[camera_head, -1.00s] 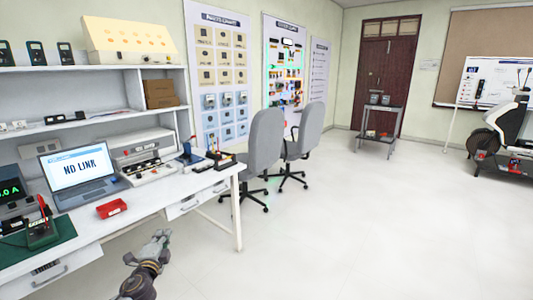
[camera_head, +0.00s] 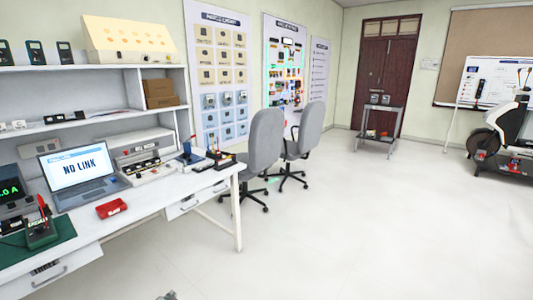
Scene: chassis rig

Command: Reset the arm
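Only a small grey tip of my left gripper (camera_head: 168,296) shows at the bottom edge of the head view, left of centre. It is below and in front of the white workbench (camera_head: 150,203), over the floor and apart from the bench. Its fingers are too cut off to tell open from shut. The rest of that arm is out of view. My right gripper and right arm are not in view.
The workbench on the left holds a laptop (camera_head: 78,174) reading NO LINK, a red tray (camera_head: 111,208) and meters. Two grey chairs (camera_head: 264,142) stand beyond its right end. A grey cart (camera_head: 379,128) stands near the door. The floor (camera_head: 340,240) at centre and right is clear.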

